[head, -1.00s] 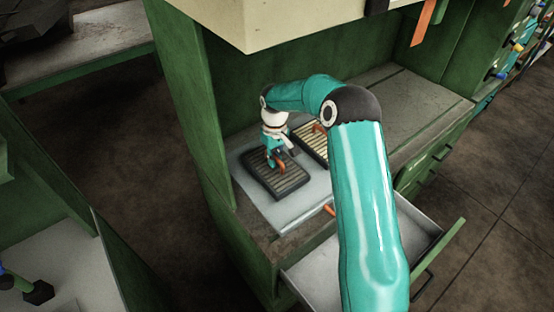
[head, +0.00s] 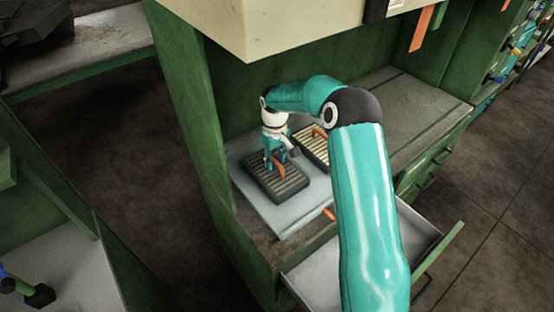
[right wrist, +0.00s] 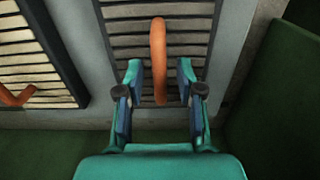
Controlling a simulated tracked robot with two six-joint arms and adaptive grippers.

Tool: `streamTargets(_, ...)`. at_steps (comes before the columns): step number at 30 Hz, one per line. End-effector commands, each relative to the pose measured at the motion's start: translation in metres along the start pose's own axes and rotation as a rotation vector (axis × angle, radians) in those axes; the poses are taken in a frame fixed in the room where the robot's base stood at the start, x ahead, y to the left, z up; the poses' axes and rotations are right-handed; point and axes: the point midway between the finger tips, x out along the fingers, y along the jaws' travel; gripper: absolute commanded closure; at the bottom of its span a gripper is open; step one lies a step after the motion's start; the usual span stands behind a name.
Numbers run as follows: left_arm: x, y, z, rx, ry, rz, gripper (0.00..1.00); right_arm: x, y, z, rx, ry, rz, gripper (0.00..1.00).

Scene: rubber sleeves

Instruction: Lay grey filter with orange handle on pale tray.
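The grey filter (head: 282,190), a dark frame with grey slats, lies flat on the pale tray (head: 252,205). Its orange handle (head: 279,170) stands up from the middle. In the right wrist view the orange handle (right wrist: 159,45) runs between the two fingers of my right gripper (right wrist: 161,72), with a gap on each side. The right gripper (head: 275,158) is open just over the filter, not closed on the handle. My left gripper is not in view.
A second filter with cream slats (head: 308,150) and an orange handle lies right beside the grey one, and also shows in the right wrist view (right wrist: 30,62). A green cabinet wall (head: 185,110) stands close on the left. An open drawer (head: 300,275) juts out in front.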

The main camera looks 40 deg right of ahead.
Motion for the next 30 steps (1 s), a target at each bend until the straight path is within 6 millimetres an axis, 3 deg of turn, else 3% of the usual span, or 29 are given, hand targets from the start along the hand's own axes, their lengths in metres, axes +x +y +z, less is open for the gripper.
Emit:
streamTargets(2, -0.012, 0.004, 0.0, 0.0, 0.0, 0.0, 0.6, -0.02, 0.0, -0.001, 0.0, 0.003, 0.001, 0.63)
streamTargets(15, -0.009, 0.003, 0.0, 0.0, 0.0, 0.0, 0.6, -0.095, 0.0, 0.0, 0.0, 0.002, 0.001, 0.63)
streamTargets(21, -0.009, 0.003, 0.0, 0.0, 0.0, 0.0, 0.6, -0.106, 0.0, 0.0, 0.001, 0.0, 0.0, 0.63)
streamTargets(30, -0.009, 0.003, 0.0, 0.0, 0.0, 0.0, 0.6, -0.107, 0.001, 0.001, 0.001, 0.0, 0.0, 0.63)
